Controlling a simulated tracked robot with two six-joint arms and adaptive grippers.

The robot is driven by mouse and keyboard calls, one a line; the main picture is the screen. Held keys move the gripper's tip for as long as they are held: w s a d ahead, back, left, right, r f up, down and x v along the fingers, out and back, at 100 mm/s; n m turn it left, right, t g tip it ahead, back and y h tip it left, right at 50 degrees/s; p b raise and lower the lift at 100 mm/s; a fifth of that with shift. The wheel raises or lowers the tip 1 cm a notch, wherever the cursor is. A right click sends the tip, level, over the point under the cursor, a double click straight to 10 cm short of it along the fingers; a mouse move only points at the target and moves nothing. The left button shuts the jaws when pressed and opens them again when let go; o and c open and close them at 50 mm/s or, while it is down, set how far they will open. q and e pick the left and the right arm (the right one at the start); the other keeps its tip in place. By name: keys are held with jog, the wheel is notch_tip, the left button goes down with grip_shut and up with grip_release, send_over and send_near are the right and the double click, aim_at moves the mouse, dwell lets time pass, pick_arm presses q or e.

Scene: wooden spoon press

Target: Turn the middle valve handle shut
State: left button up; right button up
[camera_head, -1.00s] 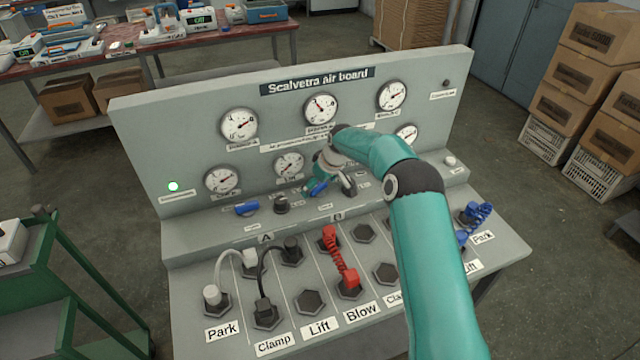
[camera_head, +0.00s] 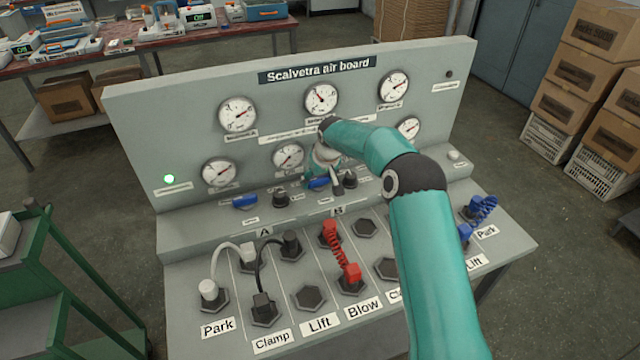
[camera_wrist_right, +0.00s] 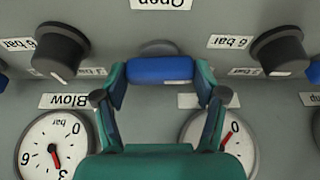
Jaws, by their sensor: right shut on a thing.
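The middle valve handle (camera_head: 318,183) is blue and sits on the sloped ledge of the air board, below the gauges. In the right wrist view the handle (camera_wrist_right: 160,70) lies crosswise, level in the picture, near an upside-down "Open" label (camera_wrist_right: 161,3). My right gripper (camera_head: 322,179) reaches down to the handle. In the wrist view its teal fingers (camera_wrist_right: 160,76) are shut on the handle, one at each end. My gripper and arm partly hide the handle in the head view. My left gripper is not in view.
Black knobs flank the handle, at left (camera_head: 281,199) and right (camera_head: 348,180). Another blue handle (camera_head: 244,201) is farther left. Gauges (camera_head: 321,99) stand behind. Hoses, including a red one (camera_head: 342,255), are plugged into the front panel. A green light (camera_head: 169,179) is lit.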

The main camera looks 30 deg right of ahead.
jog(key=shift+m, duration=0.4)
jog(key=o, duration=1.1)
jog(key=shift+o, duration=0.2)
jog(key=shift+r, duration=0.1)
jog(key=v, duration=1.1)
jog(key=shift+a+r, duration=0.2)
jog(key=shift+r, duration=0.1)
jog(key=shift+s, duration=0.2)
